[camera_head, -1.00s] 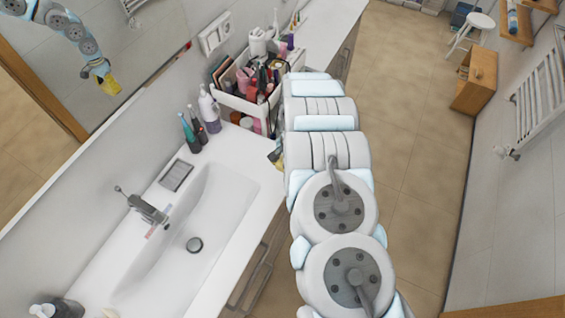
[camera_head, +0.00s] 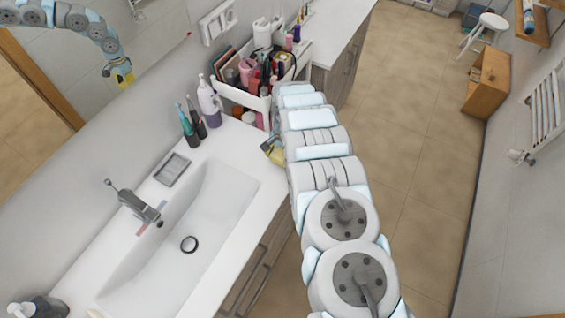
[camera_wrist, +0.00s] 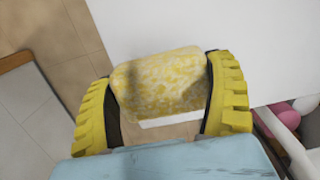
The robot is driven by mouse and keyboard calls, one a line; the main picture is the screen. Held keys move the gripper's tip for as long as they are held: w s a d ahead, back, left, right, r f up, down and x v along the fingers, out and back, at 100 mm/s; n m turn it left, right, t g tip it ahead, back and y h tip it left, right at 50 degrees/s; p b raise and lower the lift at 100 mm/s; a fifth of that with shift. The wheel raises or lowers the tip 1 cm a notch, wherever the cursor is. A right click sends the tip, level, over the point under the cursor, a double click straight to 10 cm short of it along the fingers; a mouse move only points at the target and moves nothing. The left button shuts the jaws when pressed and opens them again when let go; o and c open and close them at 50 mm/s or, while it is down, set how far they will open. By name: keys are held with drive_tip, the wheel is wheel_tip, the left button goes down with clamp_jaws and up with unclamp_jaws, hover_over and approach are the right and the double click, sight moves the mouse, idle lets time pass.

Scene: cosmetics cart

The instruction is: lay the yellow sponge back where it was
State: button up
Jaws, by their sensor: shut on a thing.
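The yellow sponge (camera_wrist: 160,80) is mottled yellow and white and sits between the two yellow ridged fingers of my gripper (camera_wrist: 163,92) in the wrist view. The gripper is shut on it. In the head view my gripper (camera_head: 272,150) shows only partly, at the right edge of the white counter (camera_head: 238,160) close to the cart; my arm hides most of it. The sponge itself is hard to make out there. In the wrist view the white counter surface (camera_wrist: 215,22) lies beyond and below the sponge. I cannot tell whether they touch.
A white cart (camera_head: 236,94) full of cosmetics stands past the counter's end. A purple-white bottle (camera_head: 208,103) and toothbrushes (camera_head: 187,128) stand at the wall side. A grey soap dish (camera_head: 172,169) lies by the sink basin (camera_head: 205,225). The counter's right end is clear.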

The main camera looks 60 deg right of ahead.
sight(282, 162)
drive_tip(key=shift+w+d+f+b, duration=0.1)
drive_tip(key=shift+f+b, duration=0.6)
drive_tip(key=shift+f, duration=0.9)
drive_tip(key=shift+f, duration=0.15)
drive_tip(key=o, duration=0.9)
drive_tip(key=shift+c, duration=0.2)
drive_tip(key=shift+d+r+b, duration=0.2)
drive_tip(key=shift+r+b, duration=0.1)
drive_tip(key=shift+r, duration=1.25)
drive_tip(key=shift+d+r+b, duration=0.15)
drive_tip(key=shift+r+b, duration=0.15)
drive_tip(key=shift+r, duration=1.2)
drive_tip(key=shift+d+r+b, duration=0.15)
drive_tip(key=shift+r+b, duration=0.2)
drive_tip(key=shift+r, duration=1.2)
drive_tip(key=shift+d+r+b, duration=0.15)
drive_tip(key=shift+r+b, duration=0.15)
drive_tip(key=shift+r, duration=1.2)
